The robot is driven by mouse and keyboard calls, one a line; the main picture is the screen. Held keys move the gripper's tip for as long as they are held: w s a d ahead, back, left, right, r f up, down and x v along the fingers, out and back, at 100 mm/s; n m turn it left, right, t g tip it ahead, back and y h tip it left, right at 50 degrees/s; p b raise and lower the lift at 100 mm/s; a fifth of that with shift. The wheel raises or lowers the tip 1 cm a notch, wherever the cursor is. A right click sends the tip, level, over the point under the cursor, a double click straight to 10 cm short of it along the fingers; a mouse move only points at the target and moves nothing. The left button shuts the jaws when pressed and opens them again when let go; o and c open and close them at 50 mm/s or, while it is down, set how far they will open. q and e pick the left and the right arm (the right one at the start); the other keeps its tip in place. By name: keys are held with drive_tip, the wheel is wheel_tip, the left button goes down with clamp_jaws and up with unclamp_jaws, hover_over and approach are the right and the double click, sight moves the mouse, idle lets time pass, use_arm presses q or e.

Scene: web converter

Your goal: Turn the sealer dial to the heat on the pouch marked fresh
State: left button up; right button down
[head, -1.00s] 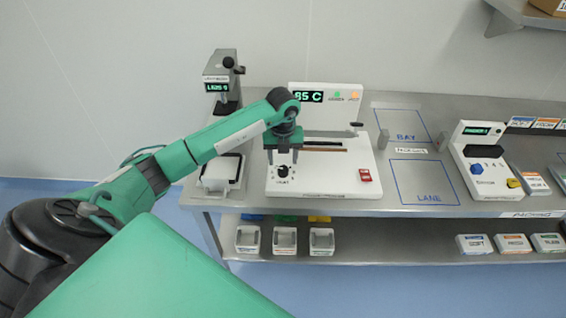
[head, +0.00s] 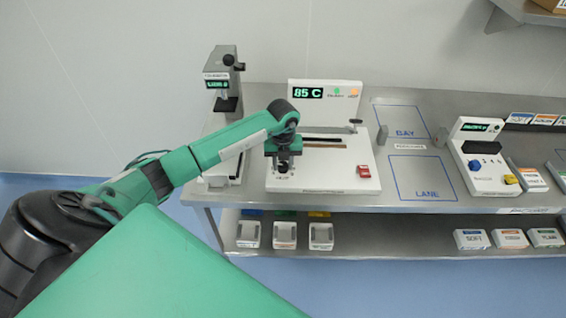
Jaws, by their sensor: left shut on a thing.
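The sealer (head: 330,175) is a white machine on the steel bench, with a green display (head: 308,93) reading 85 C. Its dial (head: 283,168) is at the front left of its base, mostly hidden by my gripper. My left gripper (head: 283,166) points down over the dial and is shut on it. A red switch (head: 363,171) is at the sealer's front right. No pouch marked fresh can be made out; several small labelled packs (head: 509,239) lie on the lower shelf at right, their print too small to read surely. My right gripper is not in view.
A grey device (head: 223,80) with a small display stands at the back left. Blue outlines marked BAY (head: 404,122) and LANE (head: 421,178) are empty. Another white machine (head: 484,155) stands at right. Several white bins (head: 284,235) sit on the shelf below.

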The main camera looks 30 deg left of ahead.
use_arm(q)
drive_tip(key=shift+w+f+m+b, duration=0.1)
drive_tip(key=shift+m+b, duration=0.7)
drive_tip(key=shift+b, duration=0.25)
drive_tip(key=m+b, duration=1.2)
drive_tip(key=shift+m, duration=0.3)
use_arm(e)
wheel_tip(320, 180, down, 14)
use_arm(q)
drive_tip(key=m+b, duration=0.4)
drive_tip(key=m, duration=0.1)
drive_tip(key=m+b, duration=0.2)
drive_tip(key=m, duration=0.2)
drive_tip(key=shift+r, duration=0.2)
drive_tip(key=shift+m+b, duration=0.3)
drive_tip(key=shift+m, duration=0.1)
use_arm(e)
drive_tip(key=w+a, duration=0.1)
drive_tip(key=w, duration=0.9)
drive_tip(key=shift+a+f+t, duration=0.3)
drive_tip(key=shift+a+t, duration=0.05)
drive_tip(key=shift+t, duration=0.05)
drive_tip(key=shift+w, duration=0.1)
